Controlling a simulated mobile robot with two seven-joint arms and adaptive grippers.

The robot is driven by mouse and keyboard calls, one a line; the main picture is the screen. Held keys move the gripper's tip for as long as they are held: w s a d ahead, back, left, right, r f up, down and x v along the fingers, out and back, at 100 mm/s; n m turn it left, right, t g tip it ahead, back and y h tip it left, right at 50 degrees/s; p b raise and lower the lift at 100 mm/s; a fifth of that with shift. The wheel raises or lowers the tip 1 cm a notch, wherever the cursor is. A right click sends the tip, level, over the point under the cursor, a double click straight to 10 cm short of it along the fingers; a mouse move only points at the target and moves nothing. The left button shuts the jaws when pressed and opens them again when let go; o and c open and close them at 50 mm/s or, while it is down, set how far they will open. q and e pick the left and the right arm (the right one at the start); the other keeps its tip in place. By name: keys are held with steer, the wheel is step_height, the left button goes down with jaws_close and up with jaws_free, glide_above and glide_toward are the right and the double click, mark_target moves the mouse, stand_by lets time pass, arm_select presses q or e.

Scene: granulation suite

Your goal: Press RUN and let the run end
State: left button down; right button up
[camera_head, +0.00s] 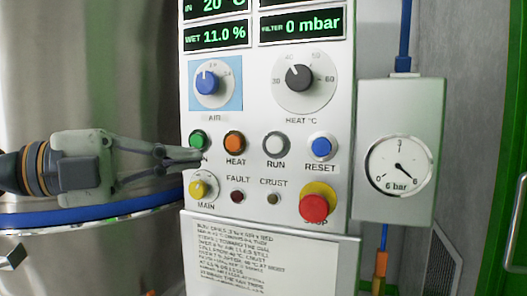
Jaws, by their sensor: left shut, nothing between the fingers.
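The RUN button (275,144) is a white-grey push button in the middle row of the white control panel (262,116). It looks unlit. My left gripper (199,156) comes in from the left and is shut, with nothing in it. Its fingertips are at the panel's left side, just below the green button (199,140), and hide part of its label. They are left of the RUN button and apart from it. I cannot tell whether they touch the panel. My right gripper is not in view.
Near RUN are the orange HEAT button (234,143), blue RESET button (321,147), yellow MAIN knob (201,188) and red stop button (314,207). Displays (218,35) read WET 11.0 % and FILTER 0 mbar. A pressure gauge (400,167) is at right, a steel vessel (90,80) at left.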

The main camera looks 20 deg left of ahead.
mark_target(275, 145)
arm_select(q)
steer(key=x, duration=0.4)
steer(key=w+a+x, duration=0.1)
steer(key=x, duration=0.3)
steer(key=w+a+x, duration=0.1)
steer(key=x, duration=0.4)
steer(key=shift+f, duration=0.3)
steer(key=shift+r, duration=0.3)
